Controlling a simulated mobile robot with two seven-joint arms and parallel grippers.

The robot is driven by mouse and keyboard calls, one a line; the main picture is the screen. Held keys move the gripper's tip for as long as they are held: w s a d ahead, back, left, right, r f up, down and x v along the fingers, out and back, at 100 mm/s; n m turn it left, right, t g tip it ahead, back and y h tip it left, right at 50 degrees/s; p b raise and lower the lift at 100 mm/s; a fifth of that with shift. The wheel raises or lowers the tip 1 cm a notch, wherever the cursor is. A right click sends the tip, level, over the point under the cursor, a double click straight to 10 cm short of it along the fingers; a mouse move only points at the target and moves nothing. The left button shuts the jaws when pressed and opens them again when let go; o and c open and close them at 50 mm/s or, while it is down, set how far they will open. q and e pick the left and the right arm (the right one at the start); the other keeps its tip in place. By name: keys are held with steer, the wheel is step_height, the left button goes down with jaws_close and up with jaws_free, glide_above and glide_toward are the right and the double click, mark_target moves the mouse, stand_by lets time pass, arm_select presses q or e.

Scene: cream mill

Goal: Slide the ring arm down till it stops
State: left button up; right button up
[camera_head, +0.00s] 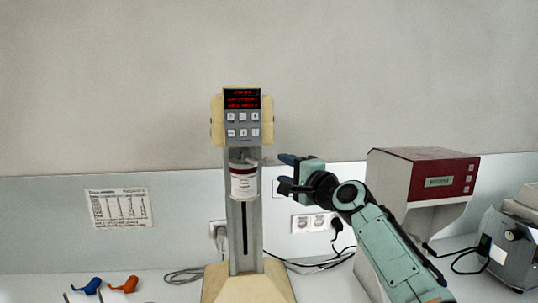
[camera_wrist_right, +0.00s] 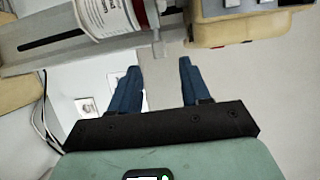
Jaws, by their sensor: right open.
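The cream mill (camera_head: 242,115) stands upright on the bench, with a cream head, a red-lit display and a grey column. A white labelled jar (camera_head: 243,185) sits in front of the column just under the head. The ring arm (camera_head: 247,160) is at the jar's top, high on the column. In the right wrist view, the jar (camera_wrist_right: 105,18) lies across the top, and the ring arm's thin grey handle (camera_wrist_right: 156,38) points toward my fingers. My right gripper (camera_head: 284,172) is open and empty, right of the jar, its fingers (camera_wrist_right: 160,66) apart from the handle. My left gripper is out of view.
A red-and-white machine (camera_head: 425,182) stands right of the mill, behind my right arm. A grey device (camera_head: 510,240) is at the far right. Blue (camera_head: 88,286) and orange (camera_head: 124,284) tools lie at the front left. Cables run behind the mill.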

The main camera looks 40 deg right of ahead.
mark_target(273, 161)
steer(key=w+p, duration=0.1)
steer(key=w, duration=0.3)
steer(key=w+p, duration=0.1)
steer(key=w, duration=0.2)
steer(key=shift+d+r+p, duration=0.2)
steer(key=shift+d+p, duration=0.15)
steer(key=shift+d, duration=0.05)
steer(key=shift+w+d+f, duration=0.1)
steer(key=shift+w+f, duration=0.1)
steer(key=shift+w, duration=0.55)
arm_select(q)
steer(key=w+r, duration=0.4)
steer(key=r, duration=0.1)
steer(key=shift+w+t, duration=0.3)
arm_select(e)
steer(key=shift+s, duration=0.1)
